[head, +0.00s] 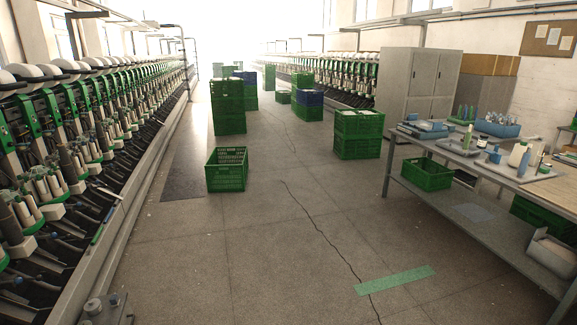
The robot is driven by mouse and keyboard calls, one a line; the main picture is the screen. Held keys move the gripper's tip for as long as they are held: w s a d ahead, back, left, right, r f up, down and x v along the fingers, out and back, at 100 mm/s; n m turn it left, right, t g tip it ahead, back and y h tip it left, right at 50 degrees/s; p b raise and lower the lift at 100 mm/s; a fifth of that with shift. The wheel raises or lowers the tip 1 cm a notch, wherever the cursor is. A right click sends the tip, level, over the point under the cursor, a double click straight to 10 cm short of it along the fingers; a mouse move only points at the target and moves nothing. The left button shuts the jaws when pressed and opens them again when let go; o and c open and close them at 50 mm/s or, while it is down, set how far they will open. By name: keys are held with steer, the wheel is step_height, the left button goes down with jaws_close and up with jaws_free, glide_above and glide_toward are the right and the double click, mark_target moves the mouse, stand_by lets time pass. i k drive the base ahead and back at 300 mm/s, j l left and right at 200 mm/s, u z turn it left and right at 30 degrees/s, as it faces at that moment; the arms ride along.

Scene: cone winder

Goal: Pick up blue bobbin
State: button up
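Several small blue bobbin-like pieces stand on the workbench (440,192) at the right. One slim blue piece (467,138) stands upright on a grey tray near the bench's middle. Another blue piece (523,163) stands upright on a tray further right, beside a white container. A shorter blue piece (495,156) is between them. More upright blue-green pieces (466,112) stand in a green holder at the back of the bench. At this size I cannot tell for sure which of these is the blue bobbin. My gripper is not in view.
A blue bin (497,126) stands at the bench's back. An open green crate (227,170) stands on the floor, with stacked crates (358,135) near the cabinet (417,85). The winding machine (60,150) lines the left. The floor (270,240) before the bench is clear.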

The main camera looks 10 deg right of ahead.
mark_target(525, 157)
steer(key=i+z, duration=0.3)
steer(key=i, duration=0.3)
steer(key=i+z, duration=0.3)
steer(key=i, duration=0.25)
steer(key=i+j+z, duration=0.3)
steer(key=i, duration=0.3)
steer(key=i+l+z, duration=0.25)
steer(key=i+z, duration=0.15)
steer(key=i, duration=0.2)
steer(key=i+z, duration=0.4)
steer(key=i, duration=0.15)
steer(key=i+l, duration=0.25)
steer(key=i+z, duration=0.05)
steer(key=i, duration=0.05)
